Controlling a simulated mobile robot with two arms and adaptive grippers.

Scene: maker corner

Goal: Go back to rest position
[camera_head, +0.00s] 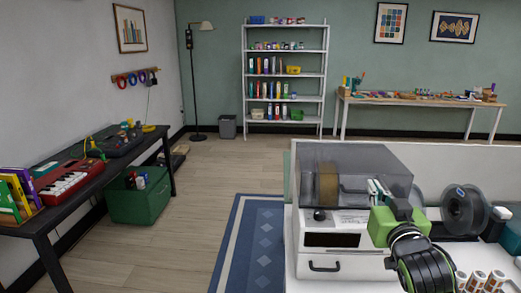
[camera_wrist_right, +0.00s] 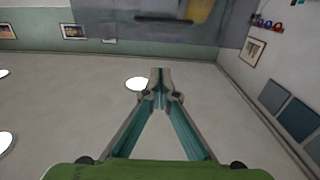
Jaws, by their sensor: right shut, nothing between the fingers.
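My right gripper (camera_head: 376,188) is in the right part of the head view, in front of the smoky lid of a white machine. Its green body and dark wrist show below the fingers, which point up and away. In the right wrist view the two fingers of the right gripper (camera_wrist_right: 160,77) meet at their tips with nothing between them. From the head view I cannot tell whether the fingers touch the lid. My left gripper is in neither view.
The white machine (camera_head: 315,263) with a smoky lid (camera_head: 345,165) stands close to my right arm on a white worktop. A dark spool (camera_head: 464,210) is right of the gripper. A dark table (camera_head: 100,170) stands at left. The wooden floor (camera_head: 190,225) between is open.

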